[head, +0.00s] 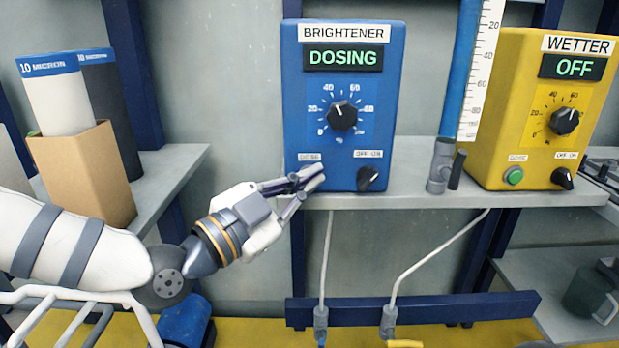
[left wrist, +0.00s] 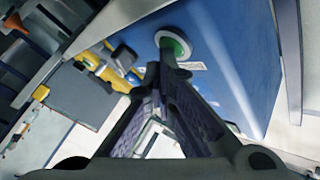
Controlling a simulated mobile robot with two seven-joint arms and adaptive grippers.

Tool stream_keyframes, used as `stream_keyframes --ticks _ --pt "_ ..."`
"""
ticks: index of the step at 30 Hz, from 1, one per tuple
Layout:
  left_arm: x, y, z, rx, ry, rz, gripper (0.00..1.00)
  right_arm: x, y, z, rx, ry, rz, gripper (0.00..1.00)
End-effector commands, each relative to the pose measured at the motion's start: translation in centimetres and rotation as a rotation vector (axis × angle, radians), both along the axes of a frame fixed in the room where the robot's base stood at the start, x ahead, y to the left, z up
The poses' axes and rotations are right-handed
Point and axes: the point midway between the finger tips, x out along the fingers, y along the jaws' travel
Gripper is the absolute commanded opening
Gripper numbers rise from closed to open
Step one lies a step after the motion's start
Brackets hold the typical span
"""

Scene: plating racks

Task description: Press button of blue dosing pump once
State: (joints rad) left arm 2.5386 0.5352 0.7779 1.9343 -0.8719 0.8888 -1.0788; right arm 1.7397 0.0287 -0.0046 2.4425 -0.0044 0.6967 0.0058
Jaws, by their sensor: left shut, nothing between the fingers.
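The blue dosing pump (head: 300,90) stands on a grey shelf, labelled BRIGHTENER, and its display (head: 343,57) reads DOSING. Its dial and black OFF-ON switch (head: 367,179) show on the front. My left gripper (head: 314,177) is shut and empty, with its fingertips at the pump's lower left front, just below a small label. The fingers hide the button in the head view. In the left wrist view the green button (left wrist: 175,44) with a pale ring shows right at the tips of my left gripper (left wrist: 166,50); whether they touch cannot be told. My right gripper is not in view.
A yellow pump (head: 490,110) labelled WETTER, its display reading OFF, stands to the right. A blue tube with a scale and a grey valve (head: 441,166) are between the pumps. A cardboard box (head: 84,175) with filter cartridges stands on the left shelf.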

Motion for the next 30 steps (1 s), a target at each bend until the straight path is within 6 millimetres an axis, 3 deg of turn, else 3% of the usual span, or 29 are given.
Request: stream_keyframes --ticks 10,20,30 --pt "-1.6 0.0 0.2 0.001 -0.001 0.000 0.00 0.4 0.0 1.0 0.000 -0.014 0.000 0.40" --pt "-2.0 0.0 0.0 -0.001 0.001 0.000 0.00 0.5 0.0 1.1 0.000 -0.015 0.000 0.40" --pt "-5.3 0.0 0.2 0.001 0.000 -0.002 0.00 1.1 0.0 2.6 0.000 -0.037 0.000 0.40"
